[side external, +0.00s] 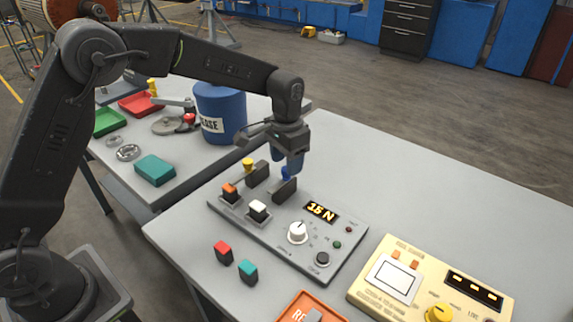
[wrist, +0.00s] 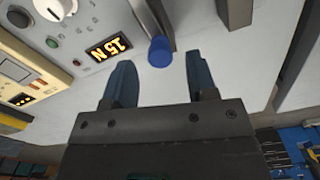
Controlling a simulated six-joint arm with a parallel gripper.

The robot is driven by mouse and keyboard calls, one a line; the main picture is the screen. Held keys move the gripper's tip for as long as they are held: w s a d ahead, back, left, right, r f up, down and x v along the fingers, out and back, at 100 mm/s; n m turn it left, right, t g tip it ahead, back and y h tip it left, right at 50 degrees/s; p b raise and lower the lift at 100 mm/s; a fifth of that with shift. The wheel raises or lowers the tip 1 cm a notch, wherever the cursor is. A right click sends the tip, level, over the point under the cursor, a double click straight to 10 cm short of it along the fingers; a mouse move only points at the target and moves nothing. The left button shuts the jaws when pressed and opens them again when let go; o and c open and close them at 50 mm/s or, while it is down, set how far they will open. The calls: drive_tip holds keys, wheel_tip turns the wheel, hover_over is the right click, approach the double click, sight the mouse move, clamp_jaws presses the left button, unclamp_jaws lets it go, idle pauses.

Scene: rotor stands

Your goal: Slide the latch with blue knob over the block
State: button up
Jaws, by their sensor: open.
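The blue knob (wrist: 160,52) shows in the wrist view, between and just beyond the tips of my gripper (wrist: 160,64), whose two fingers stand apart with gaps on both sides of it. In the side view the knob (side external: 286,173) is mostly hidden under my gripper (side external: 292,163), which points down at the back edge of the grey panel. A dark upright block (side external: 285,190) stands in front of the knob, and a second dark block (side external: 257,173) stands to its left. The latch bar itself is mostly hidden, so its exact position against the block cannot be told.
The grey panel (side external: 278,252) carries orange (side external: 230,190) and white (side external: 258,210) blocks, a dial (side external: 298,233) and a "15 N" display (side external: 321,212). A yellow knob (side external: 248,164) is at its far left. A beige device (side external: 430,300) stands right.

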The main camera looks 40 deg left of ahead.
drive_tip(key=shift+f, duration=0.9)
clamp_jaws()
